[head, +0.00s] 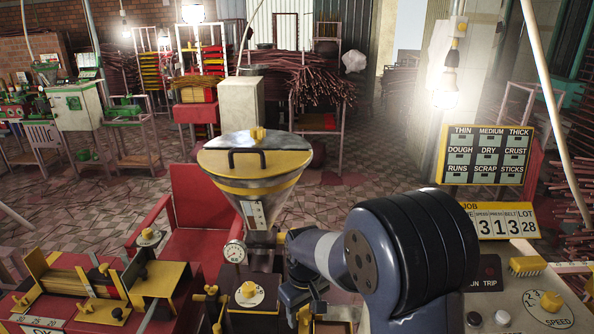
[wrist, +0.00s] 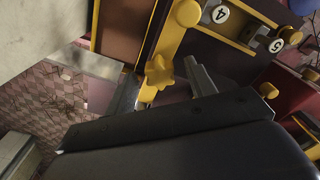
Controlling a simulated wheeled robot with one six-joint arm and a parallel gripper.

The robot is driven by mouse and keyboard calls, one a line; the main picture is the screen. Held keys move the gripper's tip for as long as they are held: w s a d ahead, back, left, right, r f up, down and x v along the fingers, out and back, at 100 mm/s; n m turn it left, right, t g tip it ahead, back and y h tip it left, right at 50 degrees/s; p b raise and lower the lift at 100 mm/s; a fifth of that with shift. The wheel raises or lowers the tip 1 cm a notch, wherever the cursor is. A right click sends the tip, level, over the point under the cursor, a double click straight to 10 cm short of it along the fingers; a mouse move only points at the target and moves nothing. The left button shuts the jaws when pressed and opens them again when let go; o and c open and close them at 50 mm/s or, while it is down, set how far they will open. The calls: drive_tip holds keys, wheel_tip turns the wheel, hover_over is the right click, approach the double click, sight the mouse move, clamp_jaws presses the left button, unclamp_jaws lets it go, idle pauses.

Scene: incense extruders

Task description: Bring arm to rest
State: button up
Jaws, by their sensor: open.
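My gripper shows in the wrist view (wrist: 163,84) as two grey fingers spread apart on a dark body. The fingers are open, with nothing clearly gripped between them. A yellow star-shaped knob (wrist: 158,72) on a yellow bar appears between the fingers in the picture; I cannot tell whether they touch it. In the head view my arm reaches left from the lower right, its gripper (head: 297,298) low near the front of the extruder, partly hidden by the bottom edge and machine parts. The extruder's metal hopper (head: 255,165) with a yellow rim stands just behind my arm.
A yellow numbered dial (head: 247,293) and a pressure gauge (head: 234,253) sit close left of my arm. A red chair (head: 202,205) stands behind. A job board (head: 492,222) and a control panel with a speed dial (head: 551,302) are at right. Tiled floor lies open beyond.

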drive_tip(key=m, duration=0.4)
drive_tip(key=m+p, duration=0.1)
drive_tip(key=m, duration=0.3)
drive_tip(key=m+p, duration=0.1)
drive_tip(key=m, duration=0.3)
drive_tip(key=shift+m+p, duration=0.3)
drive_tip(key=shift+m, duration=0.1)
drive_tip(key=shift+m+p, duration=0.45)
drive_tip(key=shift+m, duration=1.25)
drive_tip(key=shift+s, duration=0.1)
